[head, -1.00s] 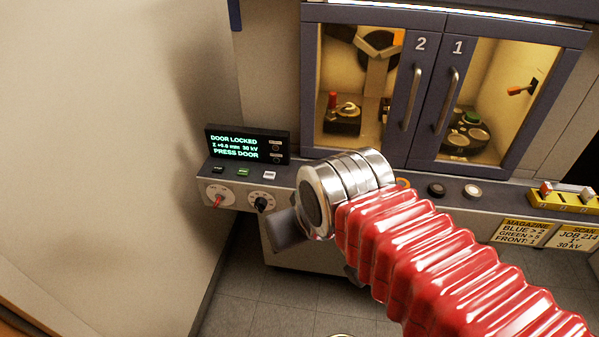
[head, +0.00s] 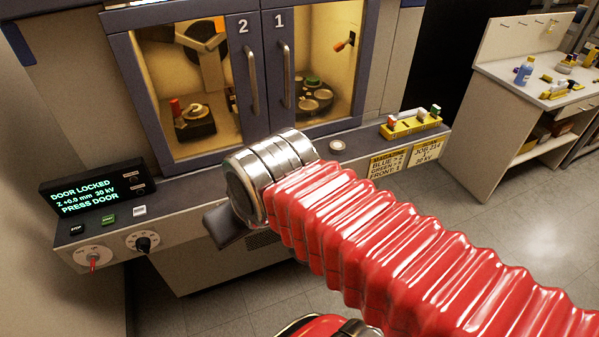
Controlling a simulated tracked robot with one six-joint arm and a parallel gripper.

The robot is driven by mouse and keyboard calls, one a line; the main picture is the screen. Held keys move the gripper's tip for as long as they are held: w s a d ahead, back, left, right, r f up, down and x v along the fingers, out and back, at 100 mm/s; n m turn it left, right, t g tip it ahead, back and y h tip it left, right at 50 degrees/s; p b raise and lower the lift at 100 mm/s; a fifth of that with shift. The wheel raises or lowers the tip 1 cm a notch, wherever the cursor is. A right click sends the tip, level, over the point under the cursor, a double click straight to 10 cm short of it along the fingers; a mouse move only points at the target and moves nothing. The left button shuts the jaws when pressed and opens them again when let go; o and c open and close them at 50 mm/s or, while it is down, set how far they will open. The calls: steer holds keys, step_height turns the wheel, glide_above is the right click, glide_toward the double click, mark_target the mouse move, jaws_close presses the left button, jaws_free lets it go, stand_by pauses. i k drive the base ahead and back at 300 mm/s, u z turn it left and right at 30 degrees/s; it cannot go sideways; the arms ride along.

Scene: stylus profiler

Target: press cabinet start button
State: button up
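The cabinet's control panel is at the left in the head view. Its green button (head: 108,219), apparently marked START, sits on the sloped top between a black STOP button (head: 76,229) and a white button (head: 139,210). My gripper (head: 224,226) shows only as a dark piece below my arm's silver wrist. It is to the right of the green button and apart from it in the picture. Its fingers are mostly hidden, so its opening is unclear.
The cabinet doors 2 (head: 243,90) and 1 (head: 283,85) are shut. A red-handled knob (head: 94,261) and a black dial (head: 143,242) are on the panel front. A round pale button (head: 337,145) and a yellow rack (head: 412,125) are on the ledge. A workbench (head: 500,85) stands right.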

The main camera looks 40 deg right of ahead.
mark_target(110, 219)
steer(key=u, duration=0.6)
